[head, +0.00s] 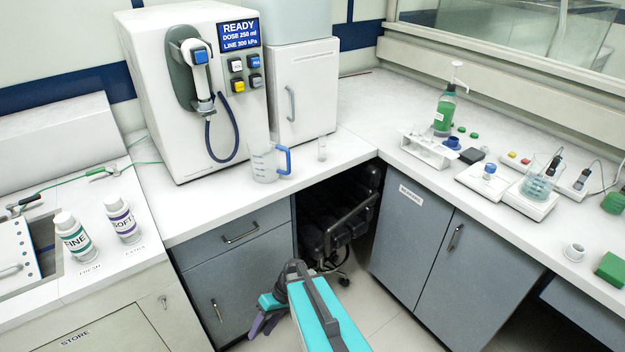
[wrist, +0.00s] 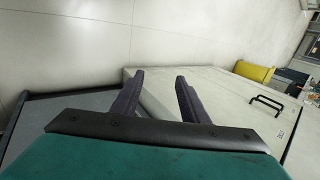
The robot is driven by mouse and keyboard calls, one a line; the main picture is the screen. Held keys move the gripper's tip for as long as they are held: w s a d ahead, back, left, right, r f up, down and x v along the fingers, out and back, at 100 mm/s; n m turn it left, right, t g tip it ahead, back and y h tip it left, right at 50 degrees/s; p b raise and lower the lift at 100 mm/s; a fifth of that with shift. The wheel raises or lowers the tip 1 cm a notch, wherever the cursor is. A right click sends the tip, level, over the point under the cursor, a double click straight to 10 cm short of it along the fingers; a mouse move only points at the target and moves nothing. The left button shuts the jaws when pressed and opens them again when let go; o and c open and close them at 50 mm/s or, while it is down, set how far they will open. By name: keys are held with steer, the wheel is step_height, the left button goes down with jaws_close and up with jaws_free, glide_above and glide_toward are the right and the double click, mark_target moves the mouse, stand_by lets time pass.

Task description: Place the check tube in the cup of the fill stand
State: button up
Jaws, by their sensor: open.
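A small clear upright tube (head: 322,148) stands on the left counter near its inner corner, right of a clear jug; it may be the check tube. No part is labelled as the fill stand, so I cannot tell which it is. A small white cup (head: 574,252) stands on the right counter, and a white stand with a blue-topped piece (head: 488,180) is farther back. My gripper (head: 262,326) hangs low in front of the grey cabinets, below the counter and well apart from the tube. In the wrist view its two dark fingers (wrist: 160,78) are apart with nothing between them.
The clear jug (head: 265,162) with a blue handle stands before the white dispenser (head: 195,95). A white rack (head: 428,148), a green bottle (head: 445,112) and a beaker (head: 541,176) crowd the right counter. A dark chair (head: 350,225) fills the corner gap.

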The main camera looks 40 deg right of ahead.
steer(key=s+a+f+g+h, duration=0.3)
steer(key=s+f, duration=0.1)
steer(key=s, duration=0.5)
steer(key=s+a+f+g+h, duration=0.3)
steer(key=s+f+h, duration=0.1)
steer(key=s, duration=0.6)
steer(key=shift+s+f+n, duration=0.15)
steer(key=shift+f+n, duration=0.1)
steer(key=shift+n, duration=0.05)
steer(key=shift+c, duration=1.1)
steer(key=shift+d, duration=0.15)
